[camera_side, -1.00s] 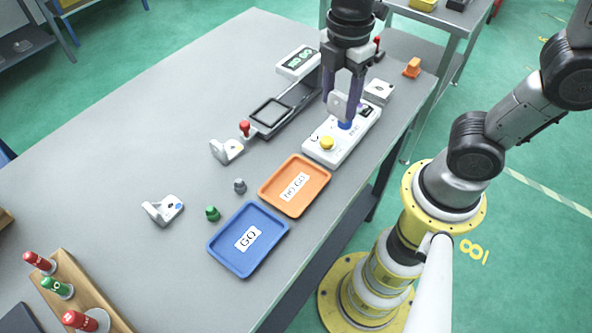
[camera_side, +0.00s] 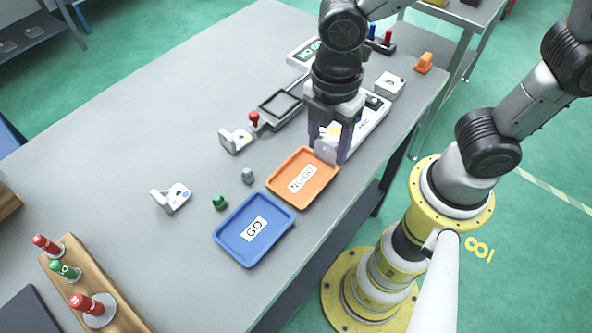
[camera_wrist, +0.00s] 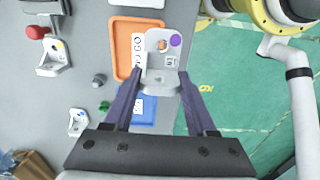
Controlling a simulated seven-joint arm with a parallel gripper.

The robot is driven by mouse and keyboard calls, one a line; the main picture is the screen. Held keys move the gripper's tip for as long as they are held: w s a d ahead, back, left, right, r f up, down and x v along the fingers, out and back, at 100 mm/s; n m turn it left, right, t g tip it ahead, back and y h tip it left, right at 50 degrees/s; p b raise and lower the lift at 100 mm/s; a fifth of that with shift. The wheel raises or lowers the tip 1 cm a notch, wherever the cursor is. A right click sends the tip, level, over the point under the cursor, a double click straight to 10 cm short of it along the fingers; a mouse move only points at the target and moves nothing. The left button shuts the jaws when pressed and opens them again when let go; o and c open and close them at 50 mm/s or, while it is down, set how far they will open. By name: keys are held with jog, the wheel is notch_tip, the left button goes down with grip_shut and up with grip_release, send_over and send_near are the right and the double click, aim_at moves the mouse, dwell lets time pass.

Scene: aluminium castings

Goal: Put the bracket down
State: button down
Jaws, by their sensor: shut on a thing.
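My gripper (camera_side: 329,148) is shut on a pale metal bracket (camera_side: 324,153), which hangs between the fingers by the far right end of the orange NO GO tray (camera_side: 276,181). In the wrist view the bracket (camera_wrist: 158,42) shows a purple dot, a small label and a hole with an orange patch. It overlaps the right part of the orange tray (camera_wrist: 121,50) there. Whether it touches the tray, I cannot tell. The blue GO tray (camera_side: 228,250) stands in front of the orange one and shows no part in it.
Other brackets lie on the table at left (camera_side: 170,197), centre (camera_side: 233,141) and back right (camera_side: 388,86). A white fixture (camera_side: 372,112) is partly hidden behind my gripper. Green (camera_side: 219,202) and grey (camera_side: 247,176) plugs stand near the trays. A wooden rack (camera_side: 105,300) holds gauges at front left.

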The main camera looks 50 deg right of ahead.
jog(key=w+a+f, duration=0.1)
jog(key=f, duration=0.1)
jog(key=w+a+f, duration=0.1)
jog(key=w+f, duration=0.1)
jog(key=w+a+f, duration=0.1)
jog(key=f, duration=0.1)
jog(key=shift+w, duration=0.2)
jog(key=shift+f, duration=1.6)
jog(key=shift+f, duration=0.15)
jog(key=shift+c, duration=1)
grip_release()
notch_tip(320, 180, up, 12)
jog(key=s+d+r+m+t, duration=0.2)
jog(key=s+d+r+m, duration=0.1)
jog(key=d+m, duration=0.6)
jog(key=s+d+r+m+t, duration=0.3)
jog(key=s+d+m, duration=0.3)
jog(key=d+m, duration=0.2)
jog(key=shift+s+d+r+m+t, duration=0.3)
jog(key=shift+r+m, duration=0.2)
jog(key=shift+r, duration=0.25)
